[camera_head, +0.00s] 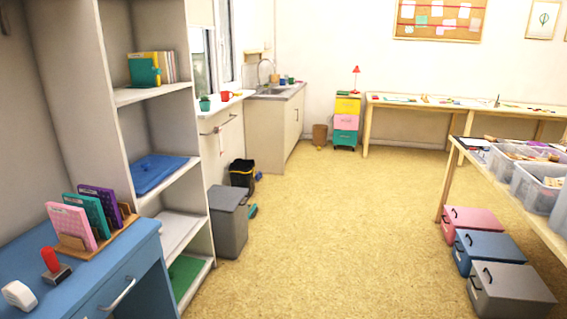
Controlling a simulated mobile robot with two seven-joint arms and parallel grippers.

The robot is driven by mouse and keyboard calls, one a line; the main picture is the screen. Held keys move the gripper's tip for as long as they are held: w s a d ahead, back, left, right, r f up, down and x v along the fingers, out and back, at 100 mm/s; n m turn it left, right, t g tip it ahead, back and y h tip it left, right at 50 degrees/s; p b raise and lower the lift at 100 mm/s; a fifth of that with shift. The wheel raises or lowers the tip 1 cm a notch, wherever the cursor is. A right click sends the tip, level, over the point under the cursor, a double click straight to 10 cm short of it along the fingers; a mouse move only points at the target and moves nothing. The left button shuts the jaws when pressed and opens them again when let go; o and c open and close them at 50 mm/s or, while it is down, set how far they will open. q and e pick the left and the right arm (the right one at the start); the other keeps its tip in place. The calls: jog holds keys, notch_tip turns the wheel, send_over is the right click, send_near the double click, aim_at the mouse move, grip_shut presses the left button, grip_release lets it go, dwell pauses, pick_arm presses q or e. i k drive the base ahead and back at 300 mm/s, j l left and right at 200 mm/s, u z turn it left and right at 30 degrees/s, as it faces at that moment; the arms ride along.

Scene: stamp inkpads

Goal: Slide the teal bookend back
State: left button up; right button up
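The teal bookend (143,73) stands upright on the upper shelf (150,95) of the pale shelving unit at the left. It is near the left end of a row of books (165,66), with a yellow book directly beside or behind it. I cannot tell whether it touches the books. Neither of my grippers is in view.
A blue desk (95,275) at lower left holds a wooden rack (125,218) with pink, teal and purple pads, a red-handled stamp (50,260) and a white item. A grey bin (228,222) stands beside the shelving. The floor (320,230) in the middle is clear.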

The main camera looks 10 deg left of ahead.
aim_at(143, 73)
jog(key=i+l+u, duration=0.15)
jog(key=i+u, duration=0.2)
jog(key=i+l+u, duration=0.35)
jog(key=i, duration=0.15)
jog(key=i+l+u, duration=0.25)
jog(key=u, duration=0.25)
jog(key=i+l+u, duration=0.35)
jog(key=u, duration=0.15)
jog(key=i+l+u, duration=0.2)
jog(key=l+u, duration=0.25)
